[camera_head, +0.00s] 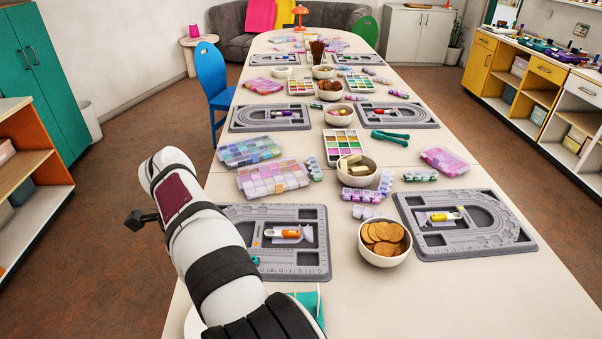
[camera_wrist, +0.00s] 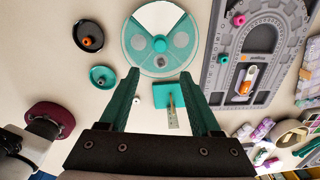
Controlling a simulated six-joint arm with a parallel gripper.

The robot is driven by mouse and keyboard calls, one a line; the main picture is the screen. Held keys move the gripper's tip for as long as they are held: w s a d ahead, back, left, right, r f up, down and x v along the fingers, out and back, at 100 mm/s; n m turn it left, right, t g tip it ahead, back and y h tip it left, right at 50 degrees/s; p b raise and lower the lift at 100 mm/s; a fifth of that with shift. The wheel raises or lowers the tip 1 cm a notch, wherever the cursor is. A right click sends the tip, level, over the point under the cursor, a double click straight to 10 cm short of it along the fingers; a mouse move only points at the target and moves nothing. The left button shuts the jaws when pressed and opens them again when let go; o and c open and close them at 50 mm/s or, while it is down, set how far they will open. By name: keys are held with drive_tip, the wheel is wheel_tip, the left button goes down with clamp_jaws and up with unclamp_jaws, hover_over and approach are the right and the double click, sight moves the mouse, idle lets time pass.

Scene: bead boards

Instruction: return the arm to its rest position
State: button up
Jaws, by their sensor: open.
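In the head view my arm rises from the bottom edge and leans left over the near end of the long table (camera_head: 420,300). My gripper is not clearly seen there. In the wrist view my gripper (camera_wrist: 160,75) shows two teal fingers spread apart with nothing held between them. A teal square block (camera_wrist: 162,90) with a pale marked strip lies beyond and between the fingers. A round teal sectioned tray (camera_wrist: 134,45) lies farther up, with a black dish (camera_wrist: 78,30) and a small teal dish (camera_wrist: 95,74) to its left.
A near grey bead board (camera_head: 318,262) holds an orange-and-white tool (camera_head: 290,233). A second board (camera_head: 415,249) lies right. A bowl of round biscuits (camera_head: 385,258) stands between them. Pastel bead boxes (camera_head: 272,178) sit beyond. A blue chair (camera_head: 210,72) stands left; the front-right tabletop is clear.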

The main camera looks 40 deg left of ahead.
drive_tip(key=w+d+r+n, duration=0.15)
drive_tip(key=w+d, duration=0.25)
drive_tip(key=d, duration=0.4)
drive_tip(key=w+d+r, duration=0.3)
drive_tip(key=w+d, duration=0.1)
drive_tip(key=d, duration=0.5)
drive_tip(key=w+d+r+n, duration=0.15)
drive_tip(key=w+d, duration=0.25)
drive_tip(key=d, duration=0.4)
drive_tip(key=s+d+f+n, duration=0.1)
drive_tip(key=s+d+f, duration=0.1)
drive_tip(key=s+d, duration=0.4)
drive_tip(key=s+d+f+n+y, duration=0.1)
drive_tip(key=s+d, duration=0.5)
drive_tip(key=d, duration=0.8)
drive_tip(key=shift+s+d+f+y, duration=0.2)
drive_tip(key=shift+s+f+y, duration=0.1)
drive_tip(key=shift+f, duration=0.3)
